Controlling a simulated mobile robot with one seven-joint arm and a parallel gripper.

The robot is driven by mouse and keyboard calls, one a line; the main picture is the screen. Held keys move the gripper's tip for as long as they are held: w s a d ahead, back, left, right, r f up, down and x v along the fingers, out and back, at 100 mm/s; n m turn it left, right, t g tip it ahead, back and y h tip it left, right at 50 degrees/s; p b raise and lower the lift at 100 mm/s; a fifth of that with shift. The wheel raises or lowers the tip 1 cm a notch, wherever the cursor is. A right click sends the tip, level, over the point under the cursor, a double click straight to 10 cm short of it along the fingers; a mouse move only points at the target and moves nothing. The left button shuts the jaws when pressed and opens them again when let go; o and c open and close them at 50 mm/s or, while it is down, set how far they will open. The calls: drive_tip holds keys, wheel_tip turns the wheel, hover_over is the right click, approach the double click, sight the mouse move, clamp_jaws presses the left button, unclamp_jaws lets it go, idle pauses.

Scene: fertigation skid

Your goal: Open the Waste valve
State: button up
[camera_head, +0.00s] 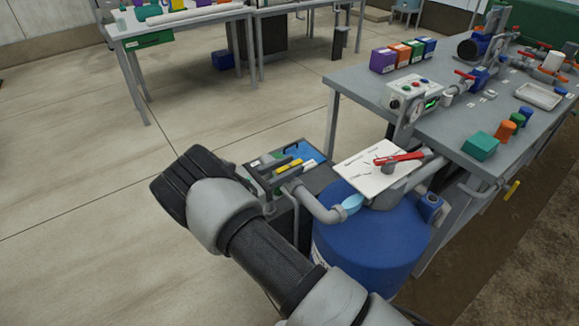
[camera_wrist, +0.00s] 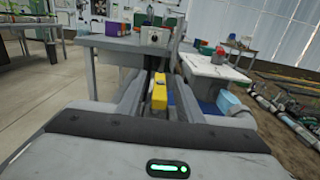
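A yellow valve handle (camera_head: 290,165) sits beside the grey pipe by the blue drum. In the wrist view the yellow handle (camera_wrist: 158,96) lies between my gripper's two grey fingers. My gripper (camera_head: 279,171) is around it, with narrow dark gaps beside the handle, so it looks open; contact is unclear. A red valve handle (camera_head: 399,158) lies over a white board on the drum; it also shows in the wrist view (camera_wrist: 219,54). No Waste label is readable, so I cannot tell which valve is named. The yellow handle's pivot is hidden.
The blue drum (camera_head: 372,246) and grey elbow pipe (camera_head: 319,207) stand close to my gripper. A blue tray (camera_head: 310,152) is behind the handle. The grey bench (camera_head: 457,118) at right carries boxes and a gauge panel. Open floor lies at left.

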drive_tip(key=shift+w+d, duration=0.15)
drive_tip(key=shift+d, duration=0.05)
clamp_jaws()
